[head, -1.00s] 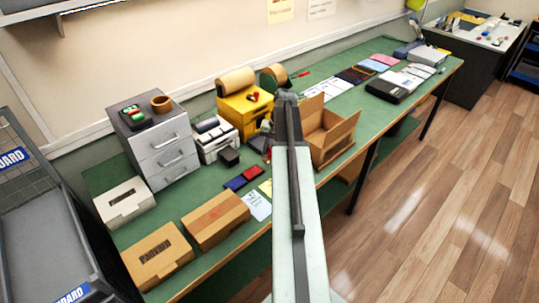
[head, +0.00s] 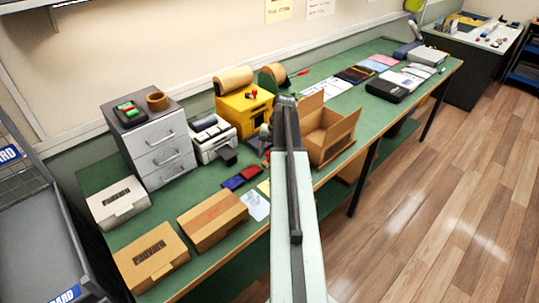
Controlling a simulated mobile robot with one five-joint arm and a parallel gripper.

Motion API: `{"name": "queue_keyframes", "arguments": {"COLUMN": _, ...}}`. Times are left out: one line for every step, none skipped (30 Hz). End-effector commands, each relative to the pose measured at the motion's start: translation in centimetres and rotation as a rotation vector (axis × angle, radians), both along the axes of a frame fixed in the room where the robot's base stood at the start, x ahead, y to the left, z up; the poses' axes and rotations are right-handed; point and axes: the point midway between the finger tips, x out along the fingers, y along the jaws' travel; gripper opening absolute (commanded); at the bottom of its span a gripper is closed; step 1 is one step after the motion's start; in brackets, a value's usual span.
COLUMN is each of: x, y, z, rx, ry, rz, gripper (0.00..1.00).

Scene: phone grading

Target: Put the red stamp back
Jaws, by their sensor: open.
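A small red thing (head: 266,159), which may be the red stamp, shows beside my arm on the green bench; it is too small and too covered to be sure. Another small red and black item (head: 252,93) sits on top of the yellow box (head: 238,113). A red ink pad (head: 249,172) and a blue ink pad (head: 233,182) lie flat on the bench in front of a dark block (head: 229,157). My arm reaches out over the bench between these and the open cardboard box. My gripper is hidden behind the arm, so its jaws do not show.
An open cardboard box (head: 331,141) stands just right of my arm. A grey drawer unit (head: 165,155), a white printer-like machine (head: 213,142) and closed cartons (head: 212,220) fill the left. Phones and papers lie farther right. Bare green bench shows between the cartons and drawers.

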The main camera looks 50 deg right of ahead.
Motion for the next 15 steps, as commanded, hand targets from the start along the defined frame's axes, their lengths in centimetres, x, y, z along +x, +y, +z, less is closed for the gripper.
{"name": "queue_keyframes", "arguments": {"x": 0.0, "y": 0.0, "z": 0.1, "rx": 0.000, "ry": 0.000, "rz": 0.000, "gripper": 0.47}}
{"name": "queue_keyframes", "arguments": {"x": 0.0, "y": 0.0, "z": 0.2, "rx": 0.000, "ry": 0.000, "rz": 0.000, "gripper": 0.47}}
{"name": "queue_keyframes", "arguments": {"x": 0.0, "y": 0.0, "z": 0.4, "rx": 0.000, "ry": 0.000, "rz": 0.000, "gripper": 0.47}}
{"name": "queue_keyframes", "arguments": {"x": 0.0, "y": 0.0, "z": 0.6, "rx": 0.000, "ry": 0.000, "rz": 0.000, "gripper": 0.47}}
{"name": "queue_keyframes", "arguments": {"x": -0.1, "y": -0.1, "z": 0.8, "rx": 0.000, "ry": 0.000, "rz": -0.001, "gripper": 0.47}}
{"name": "queue_keyframes", "arguments": {"x": -0.1, "y": -0.1, "z": 1.3, "rx": 0.000, "ry": 0.000, "rz": -0.001, "gripper": 0.47}}
{"name": "queue_keyframes", "arguments": {"x": -0.2, "y": -0.2, "z": 1.7, "rx": 0.000, "ry": 0.000, "rz": -0.001, "gripper": 0.47}}
{"name": "queue_keyframes", "arguments": {"x": -0.3, "y": -0.2, "z": 2.2, "rx": 0.000, "ry": 0.000, "rz": -0.001, "gripper": 0.47}}
{"name": "queue_keyframes", "arguments": {"x": -0.3, "y": -0.3, "z": 2.9, "rx": 0.000, "ry": 0.000, "rz": -0.001, "gripper": 0.47}}
{"name": "queue_keyframes", "arguments": {"x": -0.4, "y": -0.4, "z": 3.4, "rx": 0.000, "ry": 0.000, "rz": -0.001, "gripper": 0.47}}
{"name": "queue_keyframes", "arguments": {"x": -0.5, "y": -0.5, "z": 4.1, "rx": 0.000, "ry": 0.000, "rz": -0.001, "gripper": 0.47}}
{"name": "queue_keyframes", "arguments": {"x": -0.6, "y": -0.6, "z": 4.9, "rx": 0.000, "ry": 0.000, "rz": -0.001, "gripper": 0.47}}
{"name": "queue_keyframes", "arguments": {"x": -0.7, "y": -0.7, "z": 5.6, "rx": 0.000, "ry": 0.000, "rz": -0.001, "gripper": 0.47}}
{"name": "queue_keyframes", "arguments": {"x": -0.9, "y": -0.8, "z": 6.3, "rx": 0.000, "ry": 0.000, "rz": -0.001, "gripper": 0.47}}
{"name": "queue_keyframes", "arguments": {"x": -1.0, "y": -0.9, "z": 7.3, "rx": 0.000, "ry": 0.000, "rz": -0.001, "gripper": 0.47}}
